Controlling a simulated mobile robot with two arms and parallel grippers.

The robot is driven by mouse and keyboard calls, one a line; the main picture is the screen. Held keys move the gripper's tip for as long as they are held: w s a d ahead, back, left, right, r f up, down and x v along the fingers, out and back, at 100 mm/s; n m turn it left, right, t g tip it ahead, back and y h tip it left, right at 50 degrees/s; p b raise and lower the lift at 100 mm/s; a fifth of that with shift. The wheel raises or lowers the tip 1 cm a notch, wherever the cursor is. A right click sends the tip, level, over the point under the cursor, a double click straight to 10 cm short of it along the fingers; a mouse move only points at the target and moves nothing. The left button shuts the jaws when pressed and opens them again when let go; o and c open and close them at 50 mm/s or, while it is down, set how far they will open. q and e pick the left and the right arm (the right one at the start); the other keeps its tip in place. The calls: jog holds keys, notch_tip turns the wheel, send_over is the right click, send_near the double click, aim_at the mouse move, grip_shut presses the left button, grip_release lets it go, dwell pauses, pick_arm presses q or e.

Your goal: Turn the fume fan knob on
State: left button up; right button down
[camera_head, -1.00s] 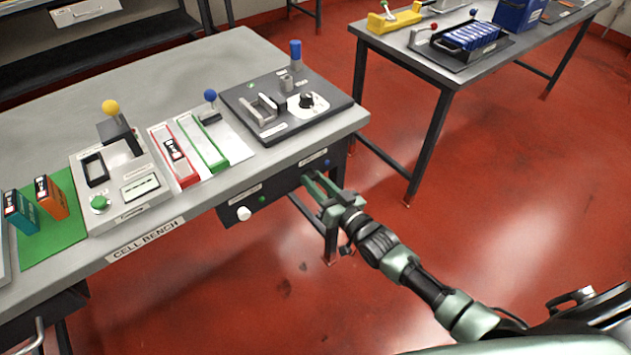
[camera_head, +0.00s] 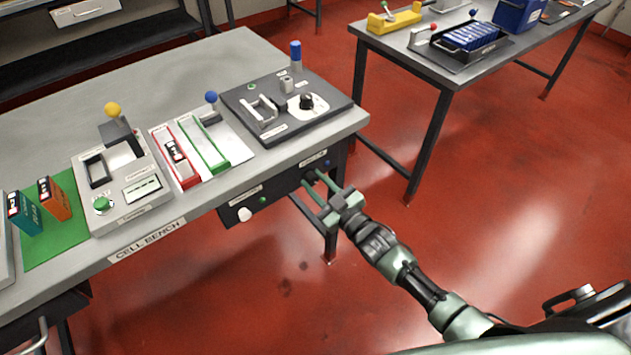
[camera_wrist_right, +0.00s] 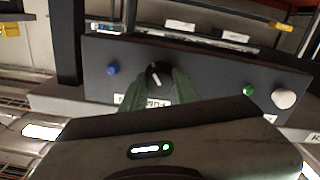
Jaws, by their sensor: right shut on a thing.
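The fume fan knob (camera_wrist_right: 159,75) is a round black dial with a white pointer mark on the dark panel under the bench edge. In the right wrist view its mark leans slightly off vertical, and a label (camera_wrist_right: 158,102) below it is partly covered. My right gripper (camera_wrist_right: 156,82) has its two green fingers on either side of the knob, shut on it. In the head view the right gripper (camera_head: 312,181) reaches the panel front (camera_head: 285,187) from the right, and its fingers mostly hide the knob. My left gripper is not in view.
On the panel are a white knob (camera_head: 244,214), a green light (camera_head: 263,199) and a blue light (camera_wrist_right: 112,70). The bench top (camera_head: 190,80) above carries several devices. Bench legs (camera_head: 330,240) stand just below the gripper.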

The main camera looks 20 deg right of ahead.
jog(key=n, duration=0.4)
jog(key=shift+n, duration=0.3)
jog(key=n+b, duration=0.1)
jog(key=n, duration=0.4)
jog(key=shift+n, duration=0.4)
jog(key=c, duration=1.1)
grip_release()
jog(key=b+v, duration=0.1)
jog(key=v, duration=0.7)
